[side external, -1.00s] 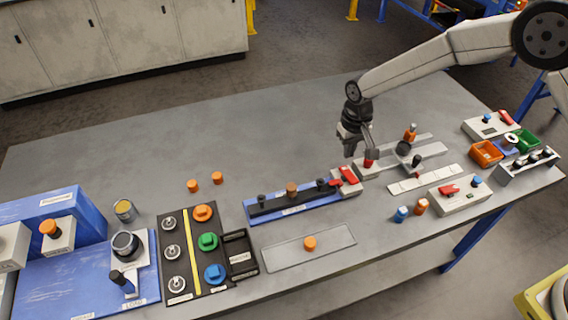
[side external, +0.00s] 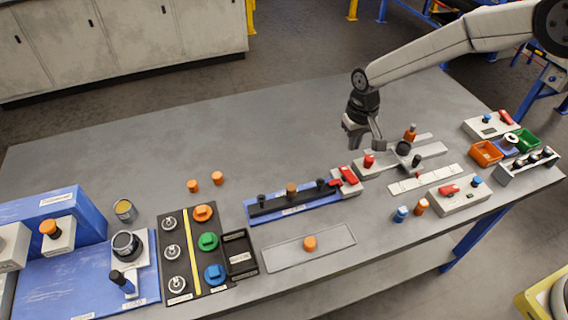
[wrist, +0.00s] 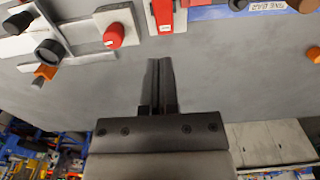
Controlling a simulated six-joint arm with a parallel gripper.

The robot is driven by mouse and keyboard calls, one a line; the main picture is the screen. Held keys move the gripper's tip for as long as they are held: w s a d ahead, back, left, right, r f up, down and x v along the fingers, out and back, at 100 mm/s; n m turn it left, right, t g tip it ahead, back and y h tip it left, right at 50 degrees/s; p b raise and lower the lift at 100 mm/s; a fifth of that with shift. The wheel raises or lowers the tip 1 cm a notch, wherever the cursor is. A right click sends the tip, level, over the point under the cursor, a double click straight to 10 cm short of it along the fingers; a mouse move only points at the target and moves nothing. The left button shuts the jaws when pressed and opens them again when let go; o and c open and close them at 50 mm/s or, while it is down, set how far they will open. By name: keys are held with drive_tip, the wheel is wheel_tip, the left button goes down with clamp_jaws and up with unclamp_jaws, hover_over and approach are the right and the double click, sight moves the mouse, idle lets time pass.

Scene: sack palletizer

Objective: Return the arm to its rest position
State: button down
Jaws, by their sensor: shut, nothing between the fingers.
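My gripper (side external: 364,145) hangs from the arm above the grey table (side external: 130,155), behind the red-knobbed fixture. In the wrist view my gripper's two fingers (wrist: 160,62) are together with nothing between them. The red knob (side external: 369,160) sits on a light grey fixture just in front of the gripper. It also shows in the wrist view (wrist: 114,36), apart from the fingertips.
A blue rail fixture (side external: 292,208) with a red clamp (side external: 347,174) lies in front. A black handle fixture (side external: 403,148) and an orange-topped part (side external: 410,132) stand to the right. Orange (side external: 486,152) and green (side external: 526,140) bins are at far right. The table's back left is clear.

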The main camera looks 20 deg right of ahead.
drive_tip(key=s+d+r, duration=0.2)
drive_tip(key=s+d, duration=0.2)
drive_tip(key=s, duration=0.3)
drive_tip(key=s+d+r+t, duration=0.1)
drive_tip(key=s+d+r, duration=0.2)
drive_tip(key=s, duration=0.4)
drive_tip(key=s+d+r+t, duration=0.1)
drive_tip(key=s+d+r, duration=0.2)
drive_tip(key=s+d, duration=0.3)
drive_tip(key=shift+s, duration=1.1)
